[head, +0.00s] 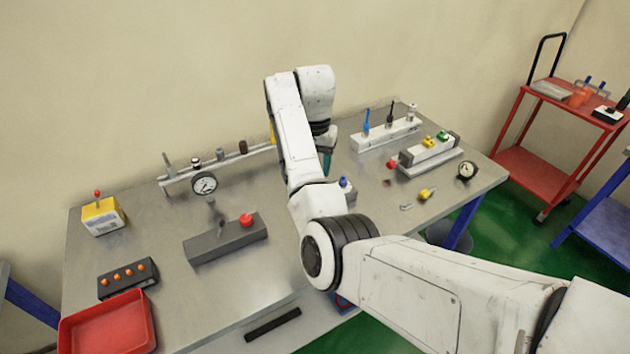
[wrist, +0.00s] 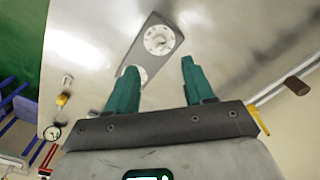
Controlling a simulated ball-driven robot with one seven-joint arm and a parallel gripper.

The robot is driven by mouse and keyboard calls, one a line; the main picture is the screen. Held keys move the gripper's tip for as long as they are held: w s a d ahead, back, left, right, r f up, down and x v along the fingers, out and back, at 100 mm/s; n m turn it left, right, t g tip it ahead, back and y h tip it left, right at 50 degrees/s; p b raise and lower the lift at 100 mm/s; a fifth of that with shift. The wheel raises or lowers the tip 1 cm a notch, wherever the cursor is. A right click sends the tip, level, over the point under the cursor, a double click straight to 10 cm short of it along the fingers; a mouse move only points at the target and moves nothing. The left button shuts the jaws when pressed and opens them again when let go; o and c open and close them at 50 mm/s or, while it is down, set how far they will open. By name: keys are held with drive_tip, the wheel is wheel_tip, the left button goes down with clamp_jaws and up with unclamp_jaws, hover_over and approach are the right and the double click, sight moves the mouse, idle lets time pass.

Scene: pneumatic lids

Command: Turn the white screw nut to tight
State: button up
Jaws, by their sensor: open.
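My gripper (wrist: 158,66) is open and empty, with its two teal fingers apart in the wrist view. In the head view only a teal part of it (head: 327,160) shows behind my arm, above the table's back middle. Beyond the fingers in the wrist view lies a grey plate (wrist: 172,22) with a white round dial-like part (wrist: 158,40). I cannot tell whether either is the white screw nut. My arm hides this plate in the head view.
The metal table (head: 150,225) bears a grey block with a red button (head: 246,220), a pressure gauge (head: 204,183) by a rail, a yellow box (head: 103,216) and a red tray (head: 108,325). White fixtures (head: 385,136) stand back right. A red cart (head: 540,170) stands beyond.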

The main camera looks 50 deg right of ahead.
drive_tip(key=shift+r, duration=1.35)
drive_tip(key=s+a+f+n, duration=0.1)
drive_tip(key=s+f, duration=0.2)
drive_tip(key=f, duration=0.1)
drive_tip(key=s+a+f+n+t+h, duration=0.1)
drive_tip(key=s+a+f+n, duration=0.1)
drive_tip(key=s+f, duration=0.1)
drive_tip(key=s+a+f+n+t+h, duration=0.1)
drive_tip(key=s+a+f+n, duration=0.1)
drive_tip(key=s+f, duration=0.2)
drive_tip(key=shift+a+f, duration=0.2)
drive_tip(key=shift+f, duration=0.1)
drive_tip(key=s+a+n, duration=0.1)
drive_tip(key=s+a, duration=0.1)
drive_tip(key=s+a+f+n+t, duration=0.1)
drive_tip(key=s, duration=0.1)
drive_tip(key=s+a+f+n, duration=0.1)
drive_tip(key=s+a, duration=0.1)
drive_tip(key=shift+a+t, duration=0.3)
drive_tip(key=s+a+r+n+t+y, duration=0.15)
drive_tip(key=s+a+n, duration=0.25)
drive_tip(key=s+a, duration=0.45)
drive_tip(key=s+d+f+g+b, duration=0.2)
drive_tip(key=s+f+g, duration=0.2)
drive_tip(key=s+f, duration=0.5)
drive_tip(key=shift+s+f+m+b, duration=0.2)
drive_tip(key=shift+s+m+b, duration=0.2)
drive_tip(key=shift+s, duration=0.35)
